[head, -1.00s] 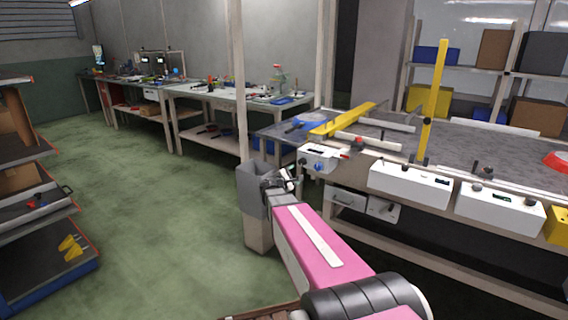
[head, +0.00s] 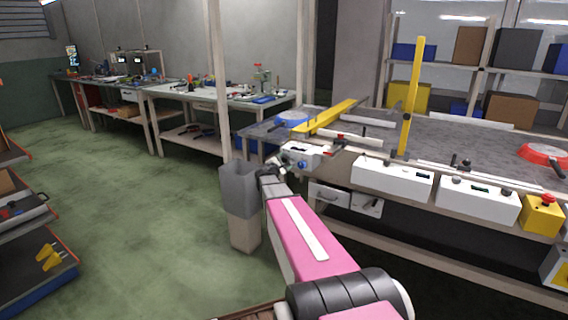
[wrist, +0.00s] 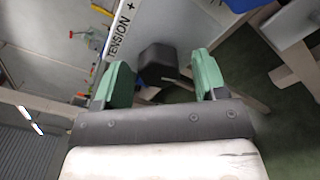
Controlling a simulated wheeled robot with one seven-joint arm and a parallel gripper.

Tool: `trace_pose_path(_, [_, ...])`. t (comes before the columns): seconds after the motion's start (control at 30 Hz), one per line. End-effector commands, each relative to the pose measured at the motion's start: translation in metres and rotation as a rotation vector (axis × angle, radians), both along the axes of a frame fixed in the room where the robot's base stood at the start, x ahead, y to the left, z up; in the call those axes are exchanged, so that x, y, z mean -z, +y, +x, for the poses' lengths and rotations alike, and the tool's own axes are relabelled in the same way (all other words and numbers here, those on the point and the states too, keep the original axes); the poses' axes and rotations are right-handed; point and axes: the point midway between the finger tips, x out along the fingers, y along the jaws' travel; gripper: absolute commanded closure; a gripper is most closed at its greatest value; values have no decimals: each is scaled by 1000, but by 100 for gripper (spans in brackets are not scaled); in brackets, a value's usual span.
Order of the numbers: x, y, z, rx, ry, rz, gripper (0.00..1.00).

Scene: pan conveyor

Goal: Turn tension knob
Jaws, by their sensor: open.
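In the wrist view a dark block-shaped knob (wrist: 158,62) sticks out beside a white panel (wrist: 150,22) lettered "TENSION +". My gripper (wrist: 163,72) is open, with one green finger on each side of the knob in the picture. I see gaps on both sides; I cannot tell how deep the knob sits between the fingers. In the head view my gripper (head: 278,171) is at the left end of the conveyor, partly in front of a small white control box (head: 304,150) with a blue button. The knob cannot be made out there.
A grey bin (head: 238,190) stands just left of my gripper. Behind the control box are a yellow bar (head: 330,117) and an upright yellow post (head: 412,95). More white control boxes (head: 392,174) line the conveyor front. The green floor (head: 120,200) at left is open.

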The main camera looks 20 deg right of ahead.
Motion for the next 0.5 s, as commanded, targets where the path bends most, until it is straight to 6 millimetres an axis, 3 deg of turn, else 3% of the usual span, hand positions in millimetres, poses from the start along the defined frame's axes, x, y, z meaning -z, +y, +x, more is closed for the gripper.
trace_pose_path(0.33, [0, -2, 2, 0, 0, 0, 38])
trace_pose_path(0.47, [0, -2, 2, 0, 0, 0, 80])
trace_pose_path(0.5, [0, -2, 2, 0, 0, 0, 84])
